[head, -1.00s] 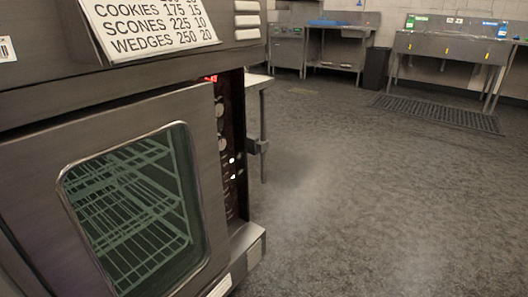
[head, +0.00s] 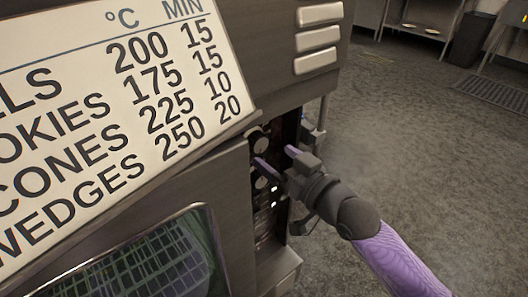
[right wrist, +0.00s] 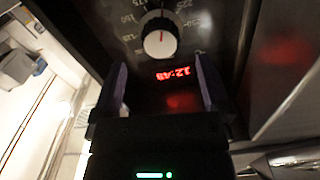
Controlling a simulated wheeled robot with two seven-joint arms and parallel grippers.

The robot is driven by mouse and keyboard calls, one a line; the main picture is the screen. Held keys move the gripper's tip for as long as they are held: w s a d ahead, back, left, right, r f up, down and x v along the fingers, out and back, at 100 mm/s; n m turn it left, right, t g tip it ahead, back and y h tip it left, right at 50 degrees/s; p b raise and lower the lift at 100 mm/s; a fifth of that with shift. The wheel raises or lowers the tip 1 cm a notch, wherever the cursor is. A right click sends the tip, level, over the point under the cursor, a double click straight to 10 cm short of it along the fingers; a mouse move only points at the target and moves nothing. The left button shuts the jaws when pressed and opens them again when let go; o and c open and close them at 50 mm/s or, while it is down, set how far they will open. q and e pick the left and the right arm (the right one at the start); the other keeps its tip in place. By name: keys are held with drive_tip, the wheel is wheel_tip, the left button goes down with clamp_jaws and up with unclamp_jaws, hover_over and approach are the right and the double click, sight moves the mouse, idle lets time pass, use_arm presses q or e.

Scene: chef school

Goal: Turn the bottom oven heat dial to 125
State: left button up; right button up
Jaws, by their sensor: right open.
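The oven's dark control panel (head: 272,222) runs down beside its windowed door (head: 190,268). Two pale round dials, an upper one (head: 258,141) and a lower one (head: 261,183), show near my right gripper (head: 277,157). The right wrist view shows a white dial (right wrist: 160,43) with a red pointer line and a numbered scale around it, including 175 and 225. The line points up in that picture. The gripper's purple fingers (right wrist: 160,75) are apart, with the dial beyond their tips and nothing visibly held. My left gripper is out of view.
A chart of temperatures and minutes (head: 110,110) covers the upper left. A red lit display (right wrist: 173,73) sits beside the dial in the wrist view. Open grey floor (head: 430,170) lies to the right. A steel table (head: 415,22) and dark bin (head: 472,40) stand behind.

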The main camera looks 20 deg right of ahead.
sight(261, 146)
drive_tip(key=x, duration=0.1)
drive_tip(key=b+x, duration=0.1)
drive_tip(key=x, duration=0.1)
drive_tip(key=shift+f, duration=0.2)
drive_tip(key=shift+w+a+r, duration=0.15)
drive_tip(key=shift+w+r, duration=0.05)
drive_tip(key=shift+w, duration=0.1)
